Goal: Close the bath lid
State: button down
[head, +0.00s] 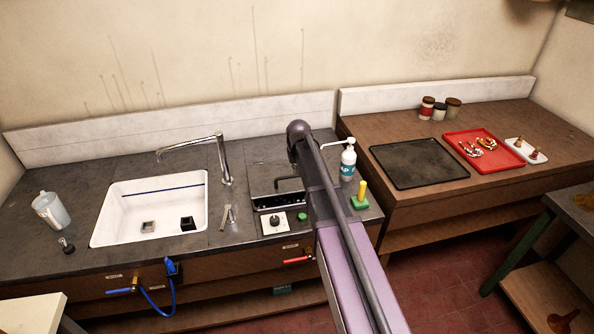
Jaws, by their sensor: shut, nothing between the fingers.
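The bath looks to be the square dark unit (262,203) set in the grey counter, right of the tap in the head view. A flat grey panel, probably its lid (262,178), shows there with a dark bent bar like a handle (288,181) at its right. My arm covers the unit's right side, so I cannot tell whether the lid is open or closed. My arm rises from the lower right and passes in front of the bath's right edge. My gripper cannot be made out; the arm hides that area.
A dial plate (274,223) and green button (302,216) sit in front of the bath. A tap (224,160) and white sink (150,225) are left. A soap bottle (348,163) and yellow-handled brush (360,197) stand right of my arm. A red tray (477,138) lies farther right.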

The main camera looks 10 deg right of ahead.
jog(key=b, duration=0.4)
send_over(296, 190)
jog(key=shift+f, duration=2.45)
jog(key=shift+s+f+b, duration=0.2)
jog(key=shift+f+b, duration=0.7)
jog(key=shift+b, duration=0.1)
jog(key=shift+s+f+b, duration=0.15)
jog(key=shift+f+b, duration=0.75)
jog(key=shift+b, duration=0.05)
